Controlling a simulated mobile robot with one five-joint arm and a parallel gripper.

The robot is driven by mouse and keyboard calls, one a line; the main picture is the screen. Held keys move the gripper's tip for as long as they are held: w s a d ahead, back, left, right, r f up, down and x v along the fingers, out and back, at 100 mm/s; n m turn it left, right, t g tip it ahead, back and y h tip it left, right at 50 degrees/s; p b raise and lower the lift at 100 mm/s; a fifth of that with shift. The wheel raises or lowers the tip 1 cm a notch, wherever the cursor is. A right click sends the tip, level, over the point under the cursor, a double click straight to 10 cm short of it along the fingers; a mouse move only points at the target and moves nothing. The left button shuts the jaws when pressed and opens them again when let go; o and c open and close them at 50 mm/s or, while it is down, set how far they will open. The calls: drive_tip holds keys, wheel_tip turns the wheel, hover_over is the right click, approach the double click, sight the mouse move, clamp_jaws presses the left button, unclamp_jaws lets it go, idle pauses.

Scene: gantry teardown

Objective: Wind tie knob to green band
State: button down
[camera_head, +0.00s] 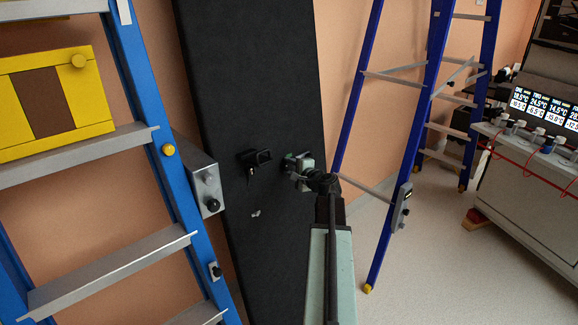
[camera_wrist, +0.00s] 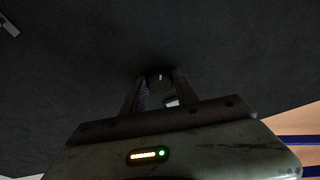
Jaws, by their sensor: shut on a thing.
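My gripper (camera_head: 300,172) reaches the face of a tall black panel (camera_head: 260,80) in the head view. In the wrist view my gripper (camera_wrist: 160,76) has its two fingers on either side of a small dark round knob (camera_wrist: 160,79), and it is shut on it. The knob has a short pale mark near its top, pointing roughly up. A small pale patch shows below the knob, between the fingers. In the head view my gripper hides the knob. I cannot make out a green band around it.
A black bracket (camera_head: 257,160) sticks out of the panel left of my gripper. A blue ladder (camera_head: 150,90) with a grey box (camera_head: 197,172) stands at left.

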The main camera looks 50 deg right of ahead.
drive_tip(key=m+g+p, duration=0.1)
drive_tip(key=m+p, duration=0.1)
drive_tip(key=m, duration=0.4)
drive_tip(key=shift+r+y, duration=0.15)
drive_tip(key=shift+y, duration=0.25)
drive_tip(key=m+y+p, duration=0.1)
drive_tip(key=m, duration=0.3)
drive_tip(key=shift+d+m, duration=0.1)
drive_tip(key=shift+m, duration=0.3)
drive_tip(key=m, duration=0.2)
drive_tip(key=m+y, duration=0.1)
drive_tip(key=m, duration=0.1)
drive_tip(key=shift+m+y, duration=0.3)
drive_tip(key=m, duration=0.4)
drive_tip(key=shift+m+y+b, duration=0.4)
drive_tip(key=c, duration=0.9)
unclamp_jaws()
drive_tip(key=shift+d, duration=0.1)
drive_tip(key=shift+c, duration=0.2)
drive_tip(key=shift+s, duration=0.1)
